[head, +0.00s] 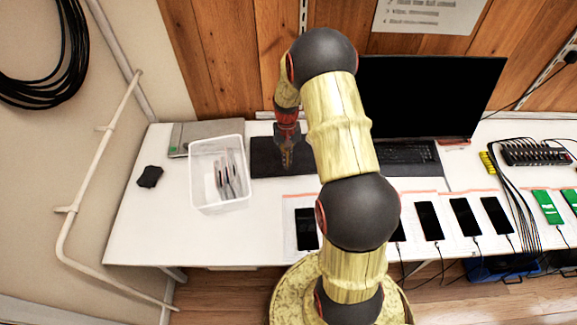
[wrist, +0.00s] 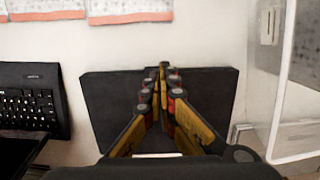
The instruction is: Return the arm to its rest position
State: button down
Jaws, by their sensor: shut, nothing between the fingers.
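My arm rises in the middle of the head view and bends over toward the table. My gripper (head: 287,160) points down above the dark mat (head: 265,168), between the white bin and the keyboard. In the wrist view my gripper (wrist: 162,72) shows its two yellow fingers meeting at the tips over the dark mat (wrist: 215,82). It is shut and holds nothing. The height of the fingertips above the mat is hard to tell.
A white bin (head: 206,207) holding several phones stands left of my gripper. A monitor (head: 430,95) and a keyboard (head: 408,153) are to the right. Several phones (head: 429,221) with cables lie along the front edge. A black cloth (head: 149,176) lies at far left.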

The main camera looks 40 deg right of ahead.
notch_tip(320, 180, up, 7)
jog(key=shift+p, duration=0.45)
jog(key=shift+a, duration=0.1)
jog(key=s+a+r+n+t+b, duration=0.1)
jog(key=s+a+r+n+t, duration=0.2)
jog(key=s+a+r, duration=0.7)
jog(key=s+a+r+n+t+b, duration=0.2)
jog(key=s+a+r, duration=0.9)
jog(key=r, duration=0.6)
jog(key=shift+s+a+r+n+t+h, duration=0.15)
jog(key=shift+s+a+n+t+h, duration=0.2)
jog(key=shift+a+n+t, duration=0.55)
